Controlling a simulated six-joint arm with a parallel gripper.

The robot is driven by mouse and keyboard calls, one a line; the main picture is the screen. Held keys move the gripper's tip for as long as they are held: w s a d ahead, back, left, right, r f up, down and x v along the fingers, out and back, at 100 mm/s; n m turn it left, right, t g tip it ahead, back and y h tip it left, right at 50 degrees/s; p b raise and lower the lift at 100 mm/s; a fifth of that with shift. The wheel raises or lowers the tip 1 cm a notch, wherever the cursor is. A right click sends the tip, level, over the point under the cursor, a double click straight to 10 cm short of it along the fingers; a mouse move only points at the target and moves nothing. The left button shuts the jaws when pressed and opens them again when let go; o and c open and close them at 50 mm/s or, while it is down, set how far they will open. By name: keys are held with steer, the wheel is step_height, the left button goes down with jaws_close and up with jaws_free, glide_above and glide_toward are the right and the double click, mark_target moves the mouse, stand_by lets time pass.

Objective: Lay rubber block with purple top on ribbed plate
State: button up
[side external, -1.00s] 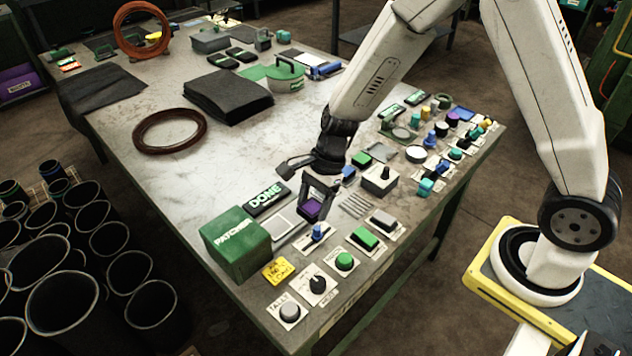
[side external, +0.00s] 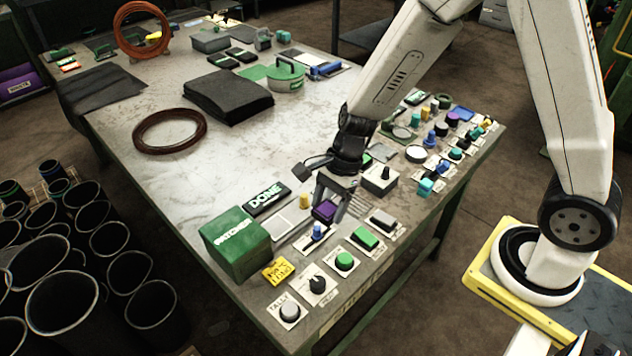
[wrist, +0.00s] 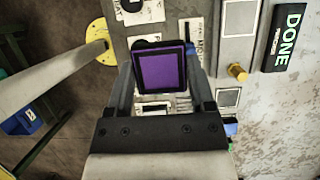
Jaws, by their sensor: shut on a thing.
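The rubber block with the purple top (side external: 323,210) is held between the fingers of my gripper (side external: 328,207), near the front of the table. In the wrist view the block (wrist: 162,72) shows its square purple face and dark rim between the two fingers. My gripper is shut on it. The ribbed plate (side external: 359,208), pale with slots, lies just right of the block in the side view, partly hidden by a finger. I cannot tell whether the block touches anything below it.
A blue-topped switch (side external: 318,231) stands just in front of the block. A green PATCHER box (side external: 236,243) is to the left, with the DONE block (side external: 266,200) behind it. A grey box with a knob (side external: 380,180) stands behind the plate.

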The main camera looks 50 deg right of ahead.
steer(key=shift+d, duration=0.1)
steer(key=shift+s+d, duration=0.15)
steer(key=shift+d, duration=0.45)
steer(key=s+d, duration=0.8)
steer(key=d, duration=0.5)
steer(key=shift+s, duration=0.35)
steer(key=shift+w+d+f, duration=0.1)
glide_above(359, 204)
steer(key=f, duration=0.8)
steer(key=shift+s+f, duration=0.2)
steer(key=shift+s, duration=0.2)
steer(key=shift+w+f, duration=0.4)
steer(key=shift+f, duration=0.05)
